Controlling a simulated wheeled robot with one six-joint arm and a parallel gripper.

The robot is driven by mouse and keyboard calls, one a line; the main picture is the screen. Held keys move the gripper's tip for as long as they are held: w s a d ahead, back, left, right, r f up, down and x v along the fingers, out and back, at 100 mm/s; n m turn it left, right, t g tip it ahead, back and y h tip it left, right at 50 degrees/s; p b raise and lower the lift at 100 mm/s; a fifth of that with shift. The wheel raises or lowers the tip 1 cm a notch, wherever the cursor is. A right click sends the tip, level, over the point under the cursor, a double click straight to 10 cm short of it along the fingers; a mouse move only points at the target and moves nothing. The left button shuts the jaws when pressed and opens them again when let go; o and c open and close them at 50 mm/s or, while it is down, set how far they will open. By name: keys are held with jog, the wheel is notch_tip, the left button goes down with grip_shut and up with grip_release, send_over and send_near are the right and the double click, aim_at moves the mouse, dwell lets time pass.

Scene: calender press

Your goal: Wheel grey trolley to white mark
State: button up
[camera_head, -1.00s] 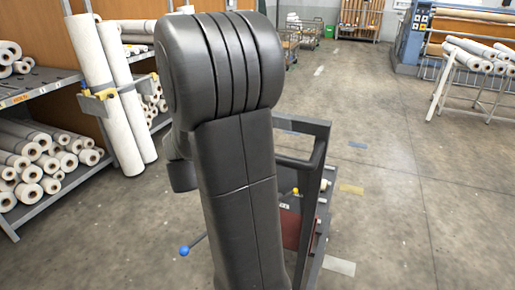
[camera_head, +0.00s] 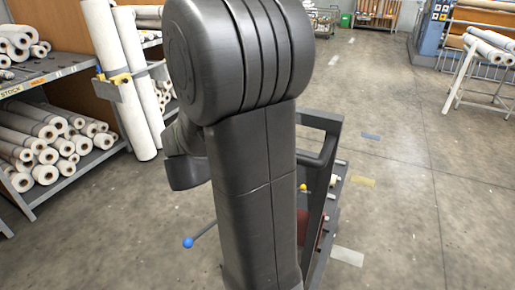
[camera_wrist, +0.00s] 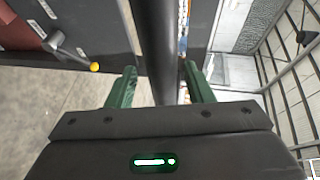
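The grey trolley (camera_head: 331,165) stands beyond my arm in the head view, partly hidden by it. Its dark upright frame and handle show, with a yellow knob and a blue-balled lever (camera_head: 188,242) low at the left. In the wrist view a dark bar of the trolley (camera_wrist: 160,40) passes between the two green fingers of my gripper (camera_wrist: 162,88). The fingers are apart, with a visible gap beside the bar. A white mark (camera_head: 347,256) lies on the floor close to the trolley's right side. Another pale mark (camera_head: 334,61) is farther off. My gripper is hidden in the head view.
A shelf of white rolls (camera_head: 55,140) stands at the left, with upright rolls (camera_head: 135,85) beside it. A white stand with rolls (camera_head: 490,75) is at the far right. The floor between is clear.

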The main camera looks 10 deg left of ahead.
jog(key=shift+w, duration=0.1)
jog(key=shift+s+a+r, duration=0.15)
jog(key=shift+s+a, duration=0.15)
jog(key=shift+a, duration=0.05)
jog(key=v, duration=1.3)
jog(key=shift+d, duration=0.15)
jog(key=x, duration=1.4)
